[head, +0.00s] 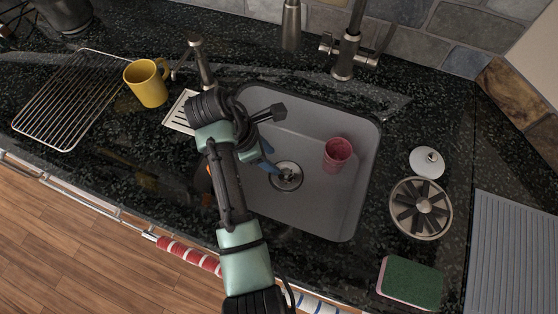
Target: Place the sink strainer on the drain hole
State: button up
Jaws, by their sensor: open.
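The sink strainer appears to be the round metal disc with dark radial slots and a centre knob (420,208), lying on the dark counter right of the sink. The drain hole (286,177) is a round metal-rimmed fitting in the floor of the grey sink (300,213). Its inner detail is too small to make out. My gripper (268,157) is over the left part of the sink, just left of the drain in the picture. Its blue fingers are partly hidden by my arm. It is open, with nothing seen between the fingers, and well apart from the strainer.
A red cup (337,154) stands in the sink. A small whitish knobbed disc (427,162) and a green sponge (410,282) lie on the right counter. A faucet (346,50) rises behind the sink. A yellow mug (148,83) and wire rack (72,98) are at left.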

jog(key=shift+v, duration=1.65)
